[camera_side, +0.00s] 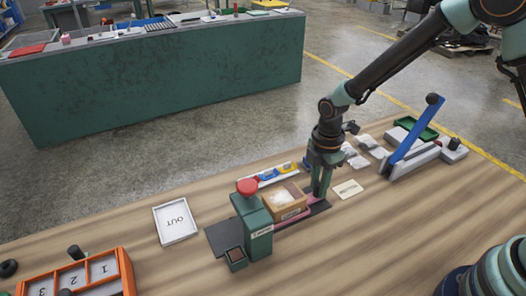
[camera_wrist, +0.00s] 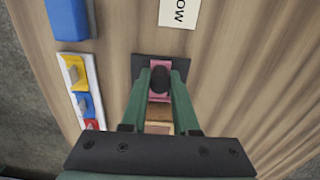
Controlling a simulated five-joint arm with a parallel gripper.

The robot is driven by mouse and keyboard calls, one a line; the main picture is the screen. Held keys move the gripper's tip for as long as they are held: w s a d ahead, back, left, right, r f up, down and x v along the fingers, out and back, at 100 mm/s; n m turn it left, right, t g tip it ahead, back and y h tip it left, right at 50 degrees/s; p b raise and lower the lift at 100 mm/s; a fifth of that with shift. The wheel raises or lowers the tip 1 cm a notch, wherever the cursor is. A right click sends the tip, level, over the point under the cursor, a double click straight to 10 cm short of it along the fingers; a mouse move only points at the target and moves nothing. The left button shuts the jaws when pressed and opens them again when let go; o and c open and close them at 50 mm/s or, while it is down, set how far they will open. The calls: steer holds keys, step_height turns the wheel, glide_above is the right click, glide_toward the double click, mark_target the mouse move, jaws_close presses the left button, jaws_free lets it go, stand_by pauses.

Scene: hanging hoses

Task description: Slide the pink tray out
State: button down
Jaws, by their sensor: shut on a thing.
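The pink tray (camera_side: 309,209) lies low on a dark base plate beside the green press with a red knob (camera_side: 248,186). A brown cardboard box (camera_side: 283,203) sits on the tray and hides most of it. My gripper (camera_side: 318,194) points down at the tray's right end. In the wrist view my gripper (camera_wrist: 160,77) has its two green fingers on either side of a dark round knob (camera_wrist: 160,80), shut on it. Pink tray surface (camera_wrist: 159,97) shows around that knob, with part of the box below. The fingers partly hide the tray.
A white tray marked OUT (camera_side: 176,222) lies left of the press. An orange numbered rack (camera_side: 122,268) is at the front left. A blue-levered device (camera_side: 415,132) stands at the right. A small card (camera_side: 348,189) and a strip of coloured clips (camera_side: 270,175) lie close by.

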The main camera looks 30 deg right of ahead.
steer(key=shift+d, duration=0.2)
steer(key=c, duration=0.7)
jaws_free()
steer(key=shift+r, duration=0.1)
step_height(320, 180, up, 12)
